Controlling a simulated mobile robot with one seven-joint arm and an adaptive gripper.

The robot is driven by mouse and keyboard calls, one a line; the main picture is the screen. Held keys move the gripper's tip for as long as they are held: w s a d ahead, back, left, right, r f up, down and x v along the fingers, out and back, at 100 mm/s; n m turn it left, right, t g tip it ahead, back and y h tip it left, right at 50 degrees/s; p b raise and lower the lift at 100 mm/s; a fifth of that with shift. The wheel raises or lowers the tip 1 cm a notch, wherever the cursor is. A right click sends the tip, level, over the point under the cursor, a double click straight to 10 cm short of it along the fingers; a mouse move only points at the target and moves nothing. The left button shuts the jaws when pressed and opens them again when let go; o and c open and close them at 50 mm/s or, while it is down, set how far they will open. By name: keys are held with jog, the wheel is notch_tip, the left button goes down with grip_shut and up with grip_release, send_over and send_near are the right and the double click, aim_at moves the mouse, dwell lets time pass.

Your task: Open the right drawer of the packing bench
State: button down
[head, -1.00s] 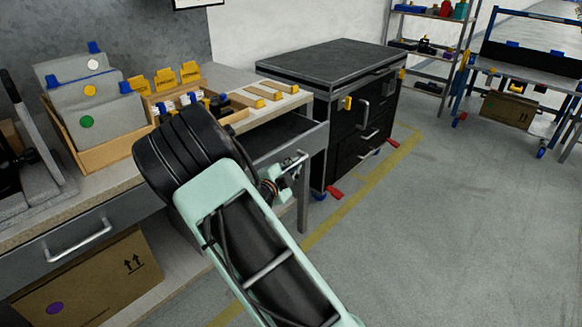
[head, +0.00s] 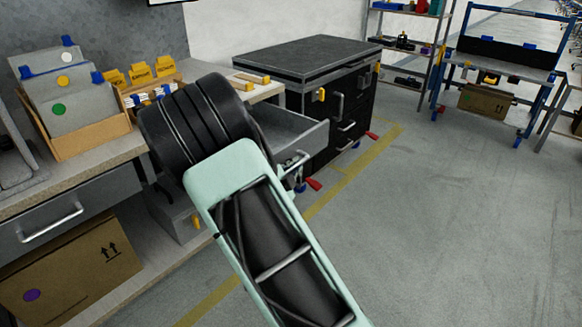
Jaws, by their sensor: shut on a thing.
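The packing bench (head: 108,152) runs along the left side. Its right drawer (head: 308,143) is pulled out, and part of its grey interior shows beyond my arm. The drawer's bar handle (head: 297,163) is on its front face. My gripper (head: 288,170) is at this handle and shut on it, mostly hidden behind my own arm. The left drawer (head: 50,216) of the bench is closed, with its own bar handle.
A black tool cabinet (head: 310,55) stands just beyond the open drawer. File boxes (head: 72,95) sit on the bench top, and a cardboard box (head: 75,270) is on the lower shelf. Grey floor (head: 440,230) is clear to the right. Shelving (head: 410,45) stands at the back.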

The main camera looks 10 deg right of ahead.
jog(key=shift+s+d, duration=0.1)
jog(key=shift+s, duration=0.1)
dwell(0.3)
jog(key=c, duration=2)
grip_release()
jog(key=shift+o, duration=0.2)
jog(key=v, duration=1.2)
